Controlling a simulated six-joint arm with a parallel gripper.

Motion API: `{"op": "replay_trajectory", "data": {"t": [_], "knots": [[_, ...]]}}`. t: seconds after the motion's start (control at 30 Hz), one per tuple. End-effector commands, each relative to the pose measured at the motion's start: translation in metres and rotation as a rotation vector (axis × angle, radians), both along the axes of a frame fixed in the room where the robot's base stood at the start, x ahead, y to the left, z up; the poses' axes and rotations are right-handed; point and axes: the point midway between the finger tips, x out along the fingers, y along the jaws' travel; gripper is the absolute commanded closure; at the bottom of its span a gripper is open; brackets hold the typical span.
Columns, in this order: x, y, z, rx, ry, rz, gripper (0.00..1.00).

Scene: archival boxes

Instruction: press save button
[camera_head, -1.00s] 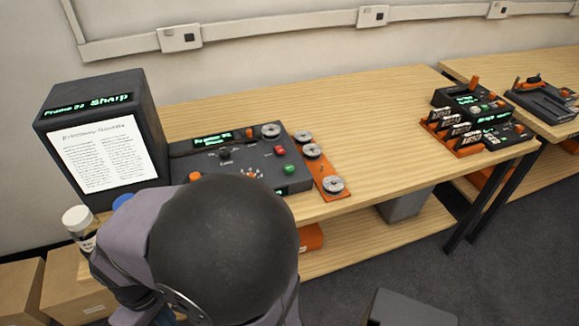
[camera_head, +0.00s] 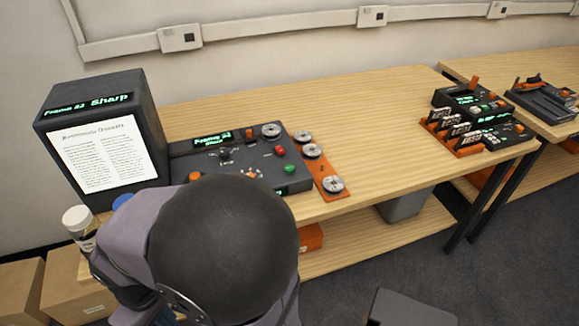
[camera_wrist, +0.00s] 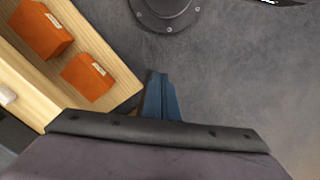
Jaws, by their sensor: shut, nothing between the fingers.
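A dark control panel (camera_head: 262,181) lies on the wooden bench, with a small lit green display (camera_head: 222,140). A red button (camera_head: 280,150) and a green button (camera_head: 289,168) sit at its right side; I cannot read which one is the save button. A dark viewer (camera_head: 103,88) stands at the left, its lit strip reading "Sharp" above a white page of text (camera_head: 103,153). My gripper (camera_wrist: 161,80) shows in the wrist view as blue fingers, shut and empty, over grey floor and away from the panel.
An orange strip (camera_head: 328,187) with several metal reels lies right of the panel. The bench (camera_head: 380,120) is clear further right, up to an orange rack (camera_head: 468,150). A white-capped jar (camera_head: 76,218) stands left. Orange boxes (camera_wrist: 87,77) lie on the lower shelf in the wrist view.

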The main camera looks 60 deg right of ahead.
Motion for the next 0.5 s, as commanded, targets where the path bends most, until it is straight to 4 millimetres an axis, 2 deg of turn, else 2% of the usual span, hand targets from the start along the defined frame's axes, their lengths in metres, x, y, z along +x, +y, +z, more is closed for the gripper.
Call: {"op": "replay_trajectory", "data": {"t": [0.27,0.5], "knots": [[0.000,-0.011,0.016,0.000,0.001,-0.052,1.00],[-0.014,-0.045,0.049,0.006,0.057,-0.215,1.00]]}}
